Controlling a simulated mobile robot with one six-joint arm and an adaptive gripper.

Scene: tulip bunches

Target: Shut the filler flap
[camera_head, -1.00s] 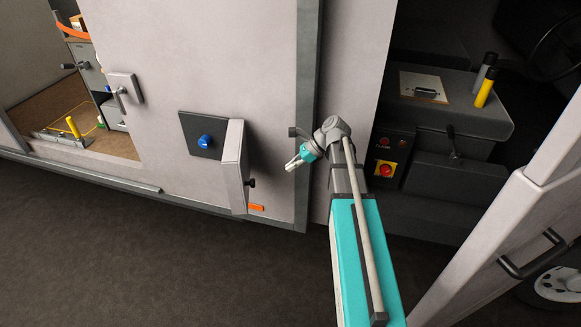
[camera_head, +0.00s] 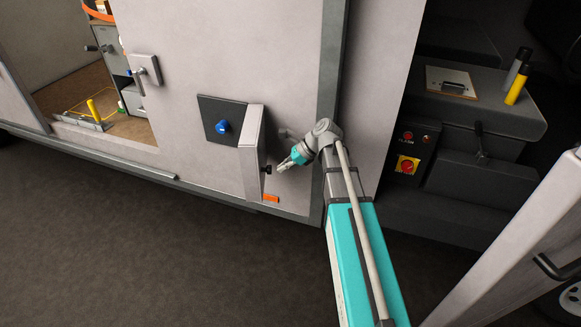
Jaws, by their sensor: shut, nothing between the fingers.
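The filler flap (camera_head: 252,153) is a pale panel on the side of the van, standing open and sticking out toward me. A small black knob (camera_head: 267,169) is on its right face. To its left is the dark square recess (camera_head: 213,112) with a blue cap (camera_head: 222,127). My gripper (camera_head: 281,168) is shut and empty. It is just right of the flap, with its tips close to the knob; I cannot tell whether they touch.
An orange marker (camera_head: 271,198) is on the body below the flap. A door handle (camera_head: 146,72) and an open cargo doorway are at the left. An open pale door (camera_head: 520,240) stands at the right. The dark floor (camera_head: 120,240) in front is clear.

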